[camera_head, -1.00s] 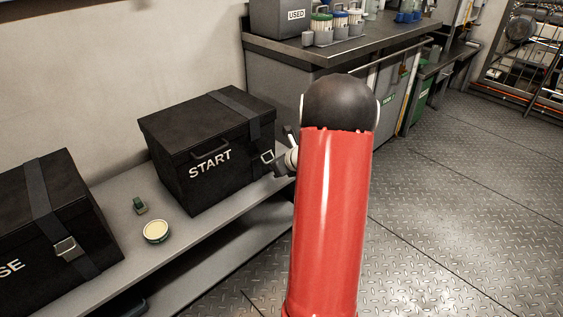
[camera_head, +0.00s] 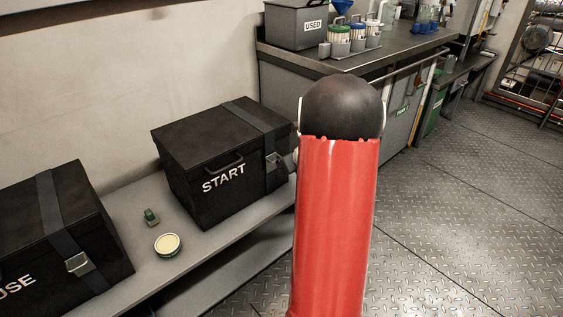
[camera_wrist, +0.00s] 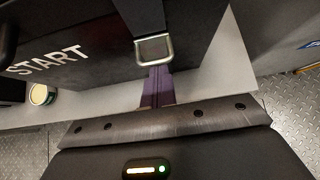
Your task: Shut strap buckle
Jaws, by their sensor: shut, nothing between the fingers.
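The black START box (camera_head: 205,150) stands on a grey shelf, with a dark strap (camera_head: 240,115) over its lid and down its front. The strap's metal buckle (camera_head: 272,161) is on the front face, right of the handle. In the wrist view the buckle (camera_wrist: 155,50) is a silver frame lying near the strap; I cannot tell whether it is latched. My gripper (camera_wrist: 157,70) is shut and empty, its purplish fingers pointing at the buckle's lower edge. They look very close to it; contact is unclear. In the head view my red arm hides most of the gripper.
A second black strapped box (camera_head: 55,235) stands on the shelf (camera_head: 215,240) at left. A round tin (camera_head: 168,244) and a small green item (camera_head: 151,217) lie between the boxes. A workbench (camera_head: 365,65) stands behind. The floor at right is clear.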

